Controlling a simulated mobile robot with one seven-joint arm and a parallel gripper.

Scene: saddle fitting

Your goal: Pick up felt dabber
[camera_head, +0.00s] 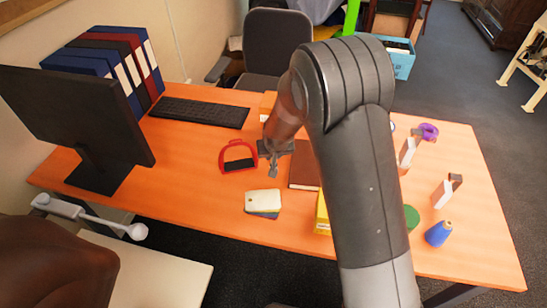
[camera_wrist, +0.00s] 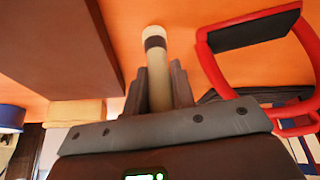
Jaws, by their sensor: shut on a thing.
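The felt dabber (camera_wrist: 156,45) shows in the wrist view as a slim cream stick with a dark band near its pale tip. My gripper (camera_wrist: 158,88) is shut on it, one grey finger on each side, and the banded end sticks out beyond the fingertips. In the head view my gripper (camera_head: 272,168) is over the desk, between the red stirrup and the brown book. I cannot make out the dabber there. Whether it touches the desk is unclear.
The red stirrup (camera_head: 223,158) with its dark tread lies close on the left; it also shows in the wrist view (camera_wrist: 207,62). The brown book (camera_head: 304,172) lies to the right. A cream pad (camera_head: 263,201) is nearer. A keyboard (camera_head: 200,112) and monitor (camera_head: 75,115) stand left.

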